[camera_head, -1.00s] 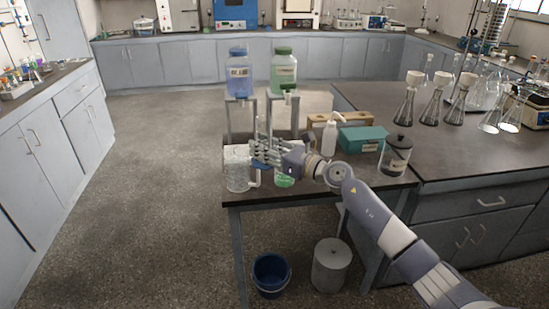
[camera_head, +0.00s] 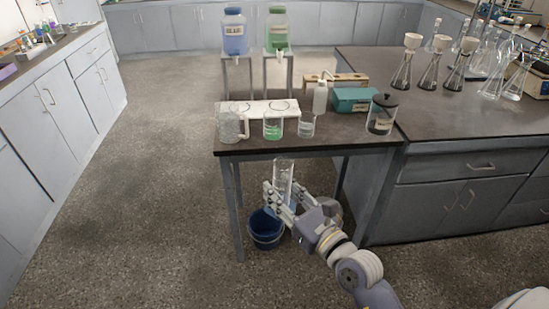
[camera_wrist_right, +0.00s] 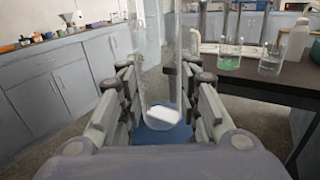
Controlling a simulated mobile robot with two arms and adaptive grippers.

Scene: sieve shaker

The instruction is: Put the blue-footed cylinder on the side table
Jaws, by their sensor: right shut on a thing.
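My right gripper (camera_head: 280,192) is shut on a clear glass cylinder (camera_head: 284,170), in front of the dark-topped table (camera_head: 350,134) and apart from it in the head view. In the right wrist view the cylinder (camera_wrist_right: 160,85) stands roughly upright between the fingers (camera_wrist_right: 158,70), with its blue foot (camera_wrist_right: 172,136) below them. The table edge is to the right there. My left gripper is not in view.
The table bears a clear jug (camera_head: 229,127), a beaker with green liquid (camera_head: 272,126), a smaller beaker (camera_head: 306,125), a white board (camera_head: 258,106), a wash bottle (camera_head: 320,97) and a lidded jar (camera_head: 381,115). A blue bucket (camera_head: 265,230) stands on the floor below.

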